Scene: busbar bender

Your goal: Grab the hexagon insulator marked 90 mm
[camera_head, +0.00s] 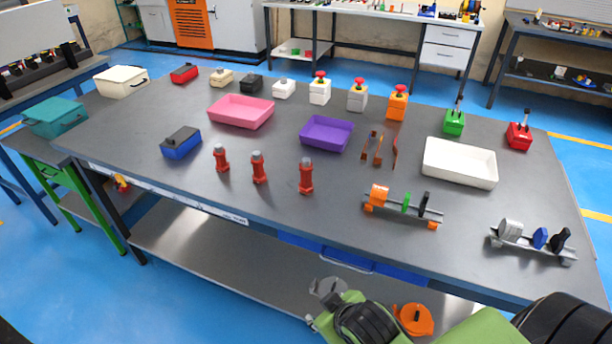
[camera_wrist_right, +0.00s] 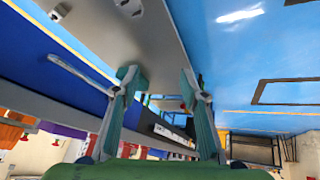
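My right gripper (camera_head: 326,300) is low in front of the table, below the tabletop edge and apart from the insulators. In the right wrist view its two fingers (camera_wrist_right: 158,80) are spread with nothing between them. My left gripper is not in view.
The grey table (camera_head: 270,206) has a blue drawer with a handle (camera_head: 347,262) under its front edge. A blue box (camera_head: 181,142), a purple tray (camera_head: 327,132), a pink tray (camera_head: 241,111) and a white tray (camera_head: 459,163) surround the insulators. Racks with discs (camera_head: 402,207) stand right.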

